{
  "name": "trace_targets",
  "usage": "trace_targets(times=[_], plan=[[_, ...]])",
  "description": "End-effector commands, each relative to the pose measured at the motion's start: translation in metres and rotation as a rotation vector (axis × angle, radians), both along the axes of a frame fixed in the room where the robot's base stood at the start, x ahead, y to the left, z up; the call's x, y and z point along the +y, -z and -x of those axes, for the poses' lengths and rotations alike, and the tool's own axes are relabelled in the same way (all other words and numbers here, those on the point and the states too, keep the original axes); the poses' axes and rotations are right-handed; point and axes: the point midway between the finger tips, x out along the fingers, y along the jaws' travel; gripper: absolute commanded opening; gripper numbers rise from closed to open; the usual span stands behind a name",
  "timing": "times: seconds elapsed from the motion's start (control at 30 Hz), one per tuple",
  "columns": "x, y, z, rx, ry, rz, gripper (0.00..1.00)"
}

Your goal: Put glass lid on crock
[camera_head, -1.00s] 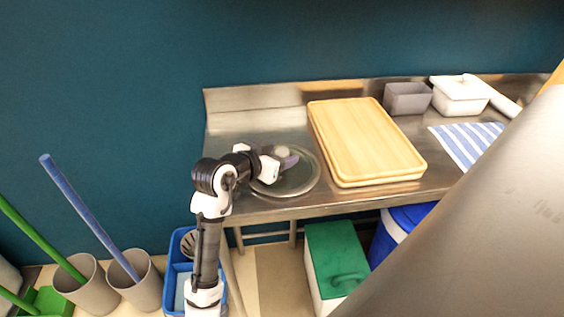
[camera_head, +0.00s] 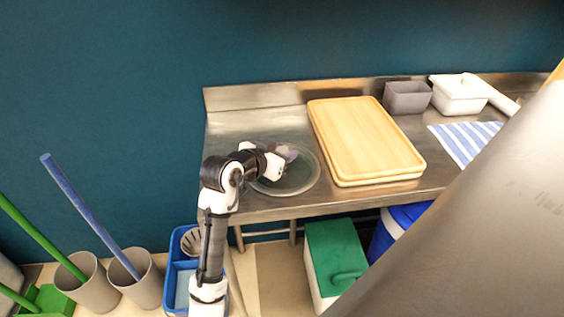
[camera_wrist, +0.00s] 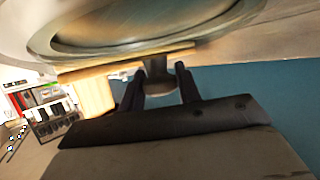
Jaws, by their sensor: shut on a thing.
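The round clear glass lid (camera_head: 304,184) is at the left end of the steel table in the head view, left of the cutting board. My gripper (camera_head: 288,154) is over it, and the arm reaches in from the front left. In the wrist view the lid's broad rim (camera_wrist: 110,48) fills the top. My gripper's dark fingers (camera_wrist: 161,88) are on either side of its small knob (camera_wrist: 157,70), shut on it. I cannot tell whether the lid touches the table. I cannot make out a crock for certain in either view.
A wooden cutting board (camera_head: 365,135) lies close right of the lid. A large grey surface hides the lower right. Blue caddy (camera_head: 178,277) and buckets stand below left.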

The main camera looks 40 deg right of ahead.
Motion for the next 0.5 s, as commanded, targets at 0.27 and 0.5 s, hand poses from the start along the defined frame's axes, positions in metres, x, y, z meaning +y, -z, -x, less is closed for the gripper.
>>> trace_targets(times=[0.27,0.5], plan=[[0.000,-0.010,0.000,-0.004,0.001,0.001,0.00],[0.000,-0.050,0.000,-0.012,0.001,0.002,0.00]])
